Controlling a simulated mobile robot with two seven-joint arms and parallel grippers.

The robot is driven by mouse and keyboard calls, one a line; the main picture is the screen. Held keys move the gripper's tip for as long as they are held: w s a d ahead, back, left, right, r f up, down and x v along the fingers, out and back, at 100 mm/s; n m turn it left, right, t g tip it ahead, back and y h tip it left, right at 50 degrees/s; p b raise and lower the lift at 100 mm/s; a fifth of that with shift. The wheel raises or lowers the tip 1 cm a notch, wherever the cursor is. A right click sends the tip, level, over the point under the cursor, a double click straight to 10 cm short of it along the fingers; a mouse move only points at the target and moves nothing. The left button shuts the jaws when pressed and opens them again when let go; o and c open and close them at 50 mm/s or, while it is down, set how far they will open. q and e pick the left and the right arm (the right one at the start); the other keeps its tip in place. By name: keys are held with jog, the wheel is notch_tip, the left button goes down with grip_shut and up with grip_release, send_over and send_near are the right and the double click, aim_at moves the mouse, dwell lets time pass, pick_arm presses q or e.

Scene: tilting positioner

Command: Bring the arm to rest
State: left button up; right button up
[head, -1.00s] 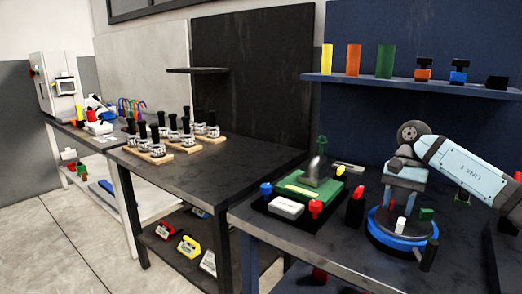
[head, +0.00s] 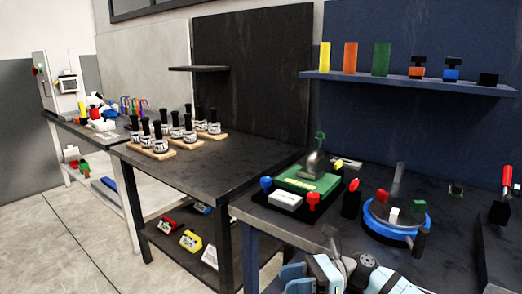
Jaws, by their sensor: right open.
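My right arm (head: 385,280) shows at the bottom of the head view, folded low in front of the right table. My right gripper (head: 332,243) is at its dark end, near the table's front edge, below the green fixture; it is small and partly hidden, open, and I see nothing in it. The positioner (head: 397,220), a round stand with a blue rim, stands apart from it to the right. An upright grey plate or lever, a red knob, a white block and a green block show on it. My left gripper is out of view.
A green fixture (head: 307,181) on a black base stands left of the positioner. The middle table (head: 225,160) carries several black-handled tools on wooden bases. Its front part is clear.

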jog(key=s+d+f+n+t+h, duration=0.6)
jog(key=s+f+n+t+h, duration=0.1)
jog(key=s+f+n, duration=0.4)
jog(key=s+d+f+n+t+h, duration=0.5)
jog(key=s+f+n+t+h, duration=0.2)
jog(key=s+f+n, duration=0.35)
pick_arm(q)
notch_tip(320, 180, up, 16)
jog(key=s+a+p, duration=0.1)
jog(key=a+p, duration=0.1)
jog(key=p, duration=2.2)
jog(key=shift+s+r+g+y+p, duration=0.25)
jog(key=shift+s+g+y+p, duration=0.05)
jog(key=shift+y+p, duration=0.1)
pick_arm(e)
notch_tip(320, 180, up, 16)
jog(key=s+d, duration=0.1)
jog(key=d, duration=0.1)
jog(key=shift+r+h, duration=0.2)
jog(key=shift+h, duration=0.2)
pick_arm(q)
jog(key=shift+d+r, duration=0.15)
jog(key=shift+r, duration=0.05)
